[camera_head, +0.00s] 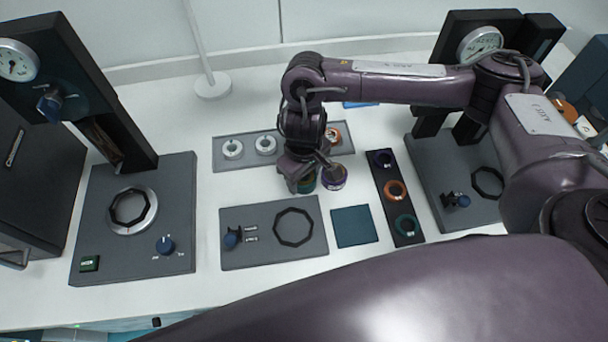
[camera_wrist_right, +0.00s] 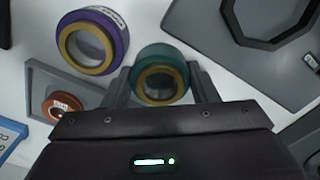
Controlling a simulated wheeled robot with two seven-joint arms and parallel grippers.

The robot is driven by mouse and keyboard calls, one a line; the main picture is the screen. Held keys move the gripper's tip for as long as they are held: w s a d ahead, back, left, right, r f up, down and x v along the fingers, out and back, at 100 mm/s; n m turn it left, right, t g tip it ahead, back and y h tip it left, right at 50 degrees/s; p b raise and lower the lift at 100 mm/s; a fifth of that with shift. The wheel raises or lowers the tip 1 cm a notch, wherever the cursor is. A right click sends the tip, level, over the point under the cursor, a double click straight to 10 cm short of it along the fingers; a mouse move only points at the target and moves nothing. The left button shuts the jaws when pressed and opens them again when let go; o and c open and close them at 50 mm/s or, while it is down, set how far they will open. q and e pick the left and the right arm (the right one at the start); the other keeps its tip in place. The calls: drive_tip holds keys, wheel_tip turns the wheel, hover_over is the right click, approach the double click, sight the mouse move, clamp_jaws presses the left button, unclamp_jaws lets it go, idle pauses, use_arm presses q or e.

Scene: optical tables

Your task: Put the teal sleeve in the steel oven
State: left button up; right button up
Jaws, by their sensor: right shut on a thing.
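The teal sleeve (camera_wrist_right: 162,62) is a short ring with a brass-coloured inner rim. It sits between the fingers of my right gripper (camera_wrist_right: 161,83), which is shut on it. In the head view the teal sleeve (camera_head: 307,184) shows partly below my right gripper (camera_head: 304,178), over the middle of the table; its height there is hard to tell. I cannot tell for sure which thing is the steel oven; a dark cabinet (camera_head: 30,180) with a handle stands at the far left. My left gripper is not in view.
A purple sleeve (camera_head: 334,178) stands close beside the teal one. Nearby are a grey tray (camera_head: 222,163) with white rings, a plate with an octagonal ring (camera_head: 293,227), a teal square (camera_head: 354,226) and a dark strip of coloured rings (camera_head: 408,234). Gauge stations (camera_head: 85,225) flank both sides.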

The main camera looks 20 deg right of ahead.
drive_tip(key=o, duration=1.1)
drive_tip(key=shift+f, duration=0.1)
drive_tip(key=shift+c, duration=0.2)
